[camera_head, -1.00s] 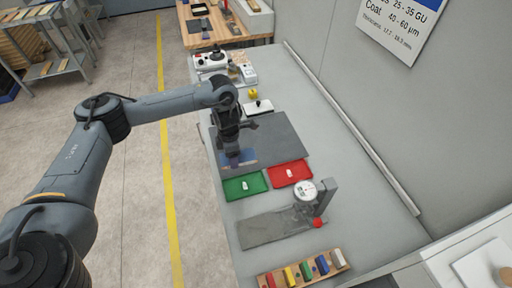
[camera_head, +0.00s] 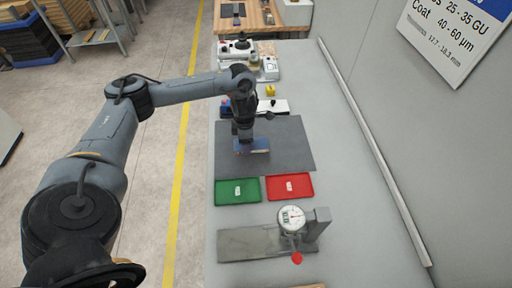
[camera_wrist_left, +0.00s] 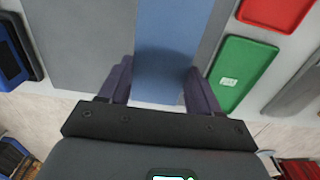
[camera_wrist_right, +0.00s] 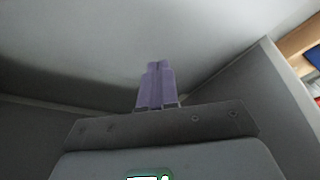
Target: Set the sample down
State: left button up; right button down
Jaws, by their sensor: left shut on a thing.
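The sample is a blue panel (camera_head: 257,146), held over the dark grey mat (camera_head: 286,155) on the bench. My left gripper (camera_head: 243,146) is shut on it. In the left wrist view the blue panel (camera_wrist_left: 168,45) lies between the two fingers of the left gripper (camera_wrist_left: 158,68) and extends away from them. I cannot tell whether the panel touches the mat. My right gripper (camera_wrist_right: 157,66) shows only in the right wrist view, with its fingers together and nothing between them.
A green tray (camera_head: 222,197) and a red tray (camera_head: 304,190), each with a white label, lie in front of the mat. A dial gauge (camera_head: 291,217) on a grey base stands nearer. A white device and yellow object (camera_head: 270,90) stand behind. The mat's right part is clear.

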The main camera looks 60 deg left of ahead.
aim_at(246, 157)
pick_arm(q)
notch_tip(246, 157, down, 2)
jog(key=shift+s+b, duration=0.1)
jog(key=shift+b, duration=0.25)
pick_arm(e)
jog(key=shift+f, duration=0.65)
pick_arm(q)
jog(key=shift+f, duration=0.45)
pick_arm(e)
jog(key=shift+s, duration=0.15)
pick_arm(q)
jog(key=shift+f, duration=1.85)
pick_arm(e)
jog(key=shift+a, duration=0.1)
pick_arm(q)
jog(key=shift+f, duration=0.2)
pick_arm(e)
jog(key=shift+f, duration=0.1)
pick_arm(q)
jog(key=o, duration=1.1)
jog(key=shift+r, duration=0.1)
